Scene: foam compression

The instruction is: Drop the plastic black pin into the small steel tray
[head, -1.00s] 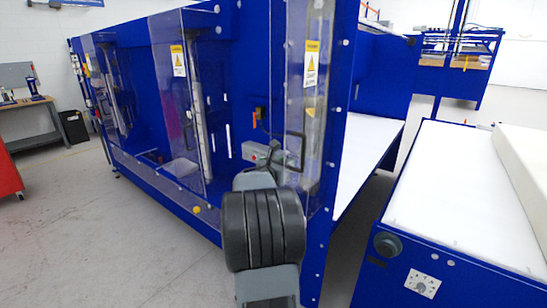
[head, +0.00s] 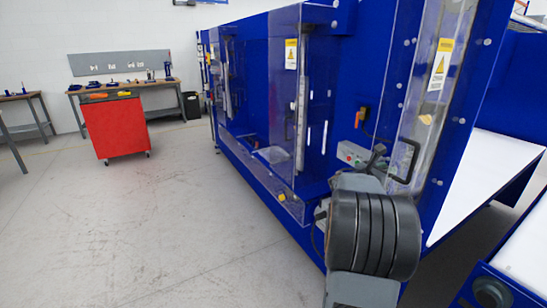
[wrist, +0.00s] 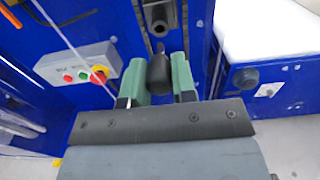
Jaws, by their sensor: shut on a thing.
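The black plastic pin (wrist: 159,73) is between the green fingers of my gripper (wrist: 159,82) in the wrist view. My gripper is shut on the pin. It is in front of the blue machine, close to its front panels. In the head view my arm hides most of the gripper, and the pin cannot be made out there. I cannot pick out the small steel tray in either view.
The blue machine (head: 262,95) with clear guards fills the middle and right. Its button box (wrist: 78,66) is close to my gripper. A red cart (head: 117,127) stands at the left before a workbench (head: 157,88). Open grey floor (head: 130,220) lies at the left.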

